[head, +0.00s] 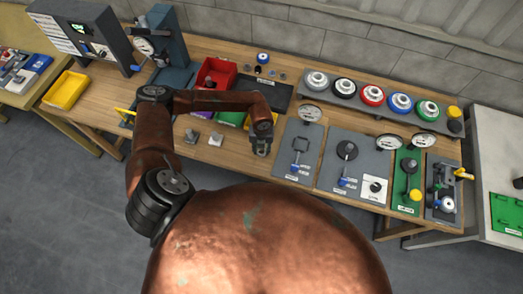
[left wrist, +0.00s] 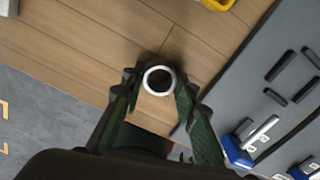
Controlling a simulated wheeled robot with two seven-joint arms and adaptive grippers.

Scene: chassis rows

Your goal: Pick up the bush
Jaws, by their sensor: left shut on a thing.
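The bush is a pale, hollow ring (left wrist: 159,68) in the left wrist view, seen end-on between my fingertips. My left gripper (head: 262,148) is over the front part of the wooden bench in the head view; it also shows in the left wrist view (left wrist: 157,82). Its two dark green fingers are shut on the bush, one on each side. In the head view the bush is too small to make out clearly at the fingertips. Whether it touches the bench top is unclear. My right gripper does not show.
The wooden bench (head: 215,155) has bare wood around the gripper. Grey fixture boards (head: 299,142) stand to the right, with a row of coloured round parts (head: 373,95) behind. A red bin (head: 214,75) is behind left.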

